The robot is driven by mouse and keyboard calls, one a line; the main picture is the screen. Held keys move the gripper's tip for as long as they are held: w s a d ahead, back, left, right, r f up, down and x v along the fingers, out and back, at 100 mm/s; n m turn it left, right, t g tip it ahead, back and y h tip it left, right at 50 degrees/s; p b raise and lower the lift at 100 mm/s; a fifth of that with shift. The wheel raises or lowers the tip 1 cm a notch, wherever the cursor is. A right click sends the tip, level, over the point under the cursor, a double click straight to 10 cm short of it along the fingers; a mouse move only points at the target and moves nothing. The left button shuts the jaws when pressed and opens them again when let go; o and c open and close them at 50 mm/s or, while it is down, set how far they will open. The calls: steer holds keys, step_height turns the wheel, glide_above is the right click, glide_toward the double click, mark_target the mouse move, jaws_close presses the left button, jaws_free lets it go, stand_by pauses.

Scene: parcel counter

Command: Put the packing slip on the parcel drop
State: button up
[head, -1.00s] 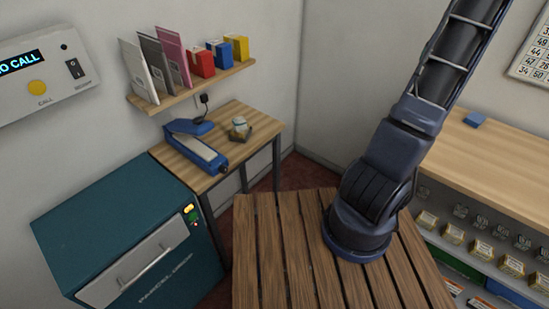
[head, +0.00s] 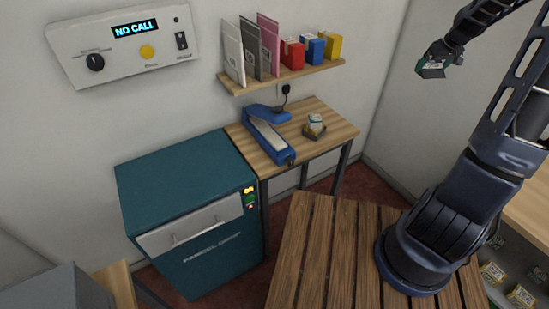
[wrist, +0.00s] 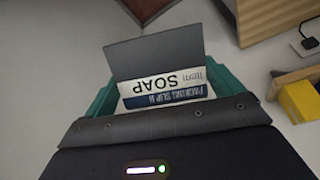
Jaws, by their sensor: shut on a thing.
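The packing slip (wrist: 166,88) is white with a dark blue band and reads "Item SOAP" upside down in the wrist view. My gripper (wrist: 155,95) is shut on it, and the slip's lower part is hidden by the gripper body. In the head view my gripper (head: 434,68) is held high at the upper right, against the wall. The slip cannot be made out clearly there. The parcel drop (head: 180,178) is a teal cabinet with a grey handled front flap at the lower left. My gripper is well apart from it, to its upper right.
A wall shelf (head: 290,76) carries folders and coloured boxes. A slatted wooden surface (head: 325,250) lies in front. The drop's top is bare.

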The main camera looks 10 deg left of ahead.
steer(key=s+a+n+y, duration=0.15)
steer(key=s+a, duration=0.25)
steer(key=a, duration=0.5)
steer(key=s+a+n+g, duration=0.1)
steer(key=s+a+n, duration=0.25)
steer(key=a, duration=0.55)
steer(key=s+a+n, duration=0.1)
steer(key=s+a, duration=0.4)
steer(key=a, duration=0.4)
steer(key=s+a+n+g+y, duration=0.1)
steer(key=s+a+n, duration=0.2)
steer(key=s+a, duration=0.6)
steer(key=s+a+n+g, duration=0.25)
steer(key=s+a, duration=0.45)
steer(key=s, duration=0.4)
steer(key=n+g, duration=0.2)
steer(key=n, duration=0.4)
glide_above(206, 162)
steer(key=d, duration=0.2)
step_height(206, 162, down, 8)
steer(key=shift+n+t, duration=0.25)
steer(key=f, duration=1.9)
steer(key=shift+w+a+f, duration=0.3)
steer(key=shift+w+f, duration=0.05)
steer(key=shift+w, duration=0.05)
steer(key=shift+f, duration=0.15)
steer(key=o, duration=0.7)
steer(key=shift+c, duration=0.2)
